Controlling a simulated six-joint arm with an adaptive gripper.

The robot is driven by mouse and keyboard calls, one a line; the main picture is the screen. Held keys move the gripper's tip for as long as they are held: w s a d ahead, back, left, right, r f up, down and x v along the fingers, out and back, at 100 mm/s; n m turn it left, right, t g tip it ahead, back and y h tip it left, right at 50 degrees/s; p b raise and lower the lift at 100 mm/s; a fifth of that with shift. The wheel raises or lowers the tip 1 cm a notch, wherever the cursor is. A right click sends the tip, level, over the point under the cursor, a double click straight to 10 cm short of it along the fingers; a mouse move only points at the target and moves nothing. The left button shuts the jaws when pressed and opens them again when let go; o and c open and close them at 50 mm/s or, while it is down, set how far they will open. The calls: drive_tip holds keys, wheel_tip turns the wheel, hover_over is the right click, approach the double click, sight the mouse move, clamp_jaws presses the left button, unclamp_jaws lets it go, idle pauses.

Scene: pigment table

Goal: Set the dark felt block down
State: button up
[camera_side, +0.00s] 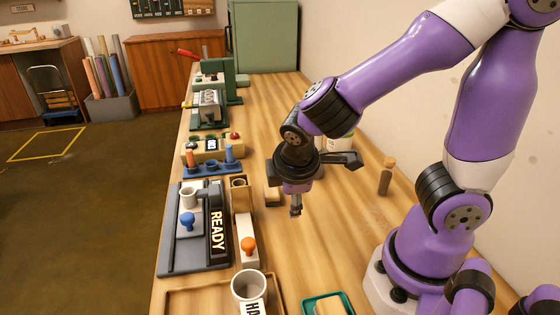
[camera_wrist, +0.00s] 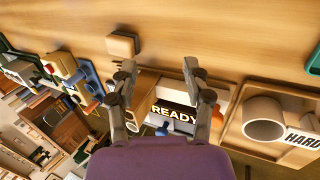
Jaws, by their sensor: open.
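My gripper (camera_side: 296,207) points down above the wooden table, right of the READY board. In the wrist view its fingers (camera_wrist: 159,67) are spread, with nothing held between them. A small block (camera_wrist: 122,44) with a tan top and a darker lower edge rests on bare tabletop, just beyond the left finger and apart from it. It also shows in the side view (camera_side: 272,198), left of my gripper. I cannot tell whether it is the dark felt block; no plainly dark felt block shows.
The READY board (camera_side: 184,262) holds a cup and a blue knob. A white block with an orange knob (camera_side: 248,245) stands beside it. A mug (camera_side: 248,287) sits in a wooden tray near the front. Table between is clear.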

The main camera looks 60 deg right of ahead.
sight(272, 190)
drive_tip(key=f+n+h, duration=0.1)
drive_tip(key=n, duration=0.2)
drive_tip(key=w+f+n+t+h, duration=0.1)
drive_tip(key=n+h, duration=0.1)
drive_tip(key=n, duration=0.2)
drive_tip(key=f+n+t+h, duration=0.1)
drive_tip(key=f+n+h, duration=0.1)
drive_tip(key=n, duration=0.1)
drive_tip(key=shift+w+d+n, duration=0.3)
drive_tip(key=n, duration=0.1)
drive_tip(key=n+t+h, duration=0.1)
drive_tip(key=shift+w+a+f+n+t, duration=0.1)
drive_tip(key=shift+w+a+n+t, duration=0.1)
drive_tip(key=shift+w+n+t, duration=0.15)
drive_tip(key=n, duration=0.1)
drive_tip(key=n+t, duration=0.1)
drive_tip(key=n, duration=0.1)
drive_tip(key=shift+w+a+t+h, duration=0.3)
drive_tip(key=shift+w+a+t, duration=0.05)
drive_tip(key=shift+w+n, duration=0.2)
drive_tip(key=shift+n, duration=0.25)
drive_tip(key=x, duration=1)
drive_tip(key=shift+d, duration=0.1)
drive_tip(key=c, duration=0.9)
drive_tip(key=shift+o, duration=0.2)
drive_tip(key=shift+r, duration=0.25)
